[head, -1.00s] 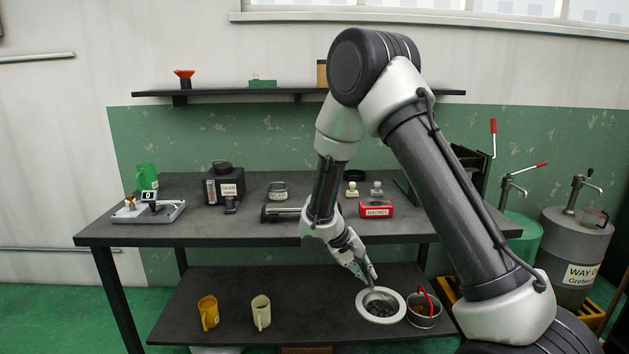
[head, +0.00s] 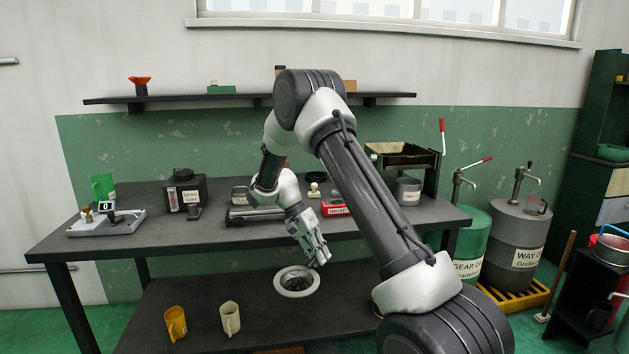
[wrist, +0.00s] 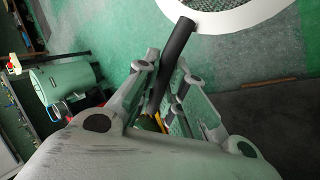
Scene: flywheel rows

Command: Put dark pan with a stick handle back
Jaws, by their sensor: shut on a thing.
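My gripper (head: 319,259) is shut on a dark stick handle (wrist: 176,45), which runs between its fingers in the wrist view. The handle leads up to a round vessel with a wide white rim (wrist: 232,20) and a dark, mesh-like inside. In the head view the same white-rimmed vessel (head: 281,286) is just below and left of my gripper, in front of the lower shelf, and looks held above it. The handle is hidden there by my fingers. No plain dark pan with a stick handle is clear apart from this one.
The bench top (head: 130,235) above carries several items. Drums with pumps (head: 515,230) stand right, beside a dark stand with a red-rimmed pot (head: 611,246).

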